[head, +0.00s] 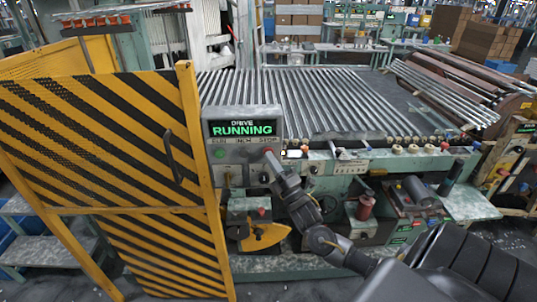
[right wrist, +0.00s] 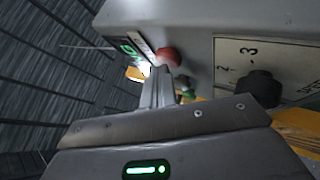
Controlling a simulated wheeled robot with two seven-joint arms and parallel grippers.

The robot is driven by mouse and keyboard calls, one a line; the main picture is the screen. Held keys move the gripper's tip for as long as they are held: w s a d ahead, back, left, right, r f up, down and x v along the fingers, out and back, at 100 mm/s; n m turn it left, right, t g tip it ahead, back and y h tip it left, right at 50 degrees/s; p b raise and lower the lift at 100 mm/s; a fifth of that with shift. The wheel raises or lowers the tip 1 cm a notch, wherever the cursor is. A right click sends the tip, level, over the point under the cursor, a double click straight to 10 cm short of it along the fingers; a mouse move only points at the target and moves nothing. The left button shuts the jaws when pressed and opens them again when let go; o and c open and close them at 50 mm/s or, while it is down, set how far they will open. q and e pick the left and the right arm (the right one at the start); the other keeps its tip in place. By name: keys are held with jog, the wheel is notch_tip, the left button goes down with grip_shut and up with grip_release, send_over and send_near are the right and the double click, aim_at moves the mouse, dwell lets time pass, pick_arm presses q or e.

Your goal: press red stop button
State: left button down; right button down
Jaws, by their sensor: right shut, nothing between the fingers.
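The red stop button (right wrist: 168,56) sits on a grey control box (head: 243,125), under the STOP label; in the head view my gripper mostly covers it. The box's display (head: 242,129) reads "DRIVE RUNNING" in green. My right gripper (right wrist: 160,78) is shut and empty, its fingertips right at the red button; I cannot tell whether they touch it. In the head view the right gripper (head: 272,162) reaches up to the box from the lower right. A green button (head: 219,153) is at the left of the box. My left gripper is not in view.
A yellow and black striped guard door (head: 100,130) stands left of the box. A green machine front (head: 370,165) with several knobs runs to the right. In the wrist view a black knob (right wrist: 260,88) is near the gripper.

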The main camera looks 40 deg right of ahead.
dwell(0.6)
jog(key=shift+s+a+p, duration=0.45)
jog(key=shift+s, duration=0.2)
jog(key=shift+a, duration=0.1)
jog(key=s+a+p, duration=0.1)
jog(key=s, duration=0.1)
jog(key=s+a+p, duration=0.1)
jog(key=s+a, duration=0.1)
dwell(1.0)
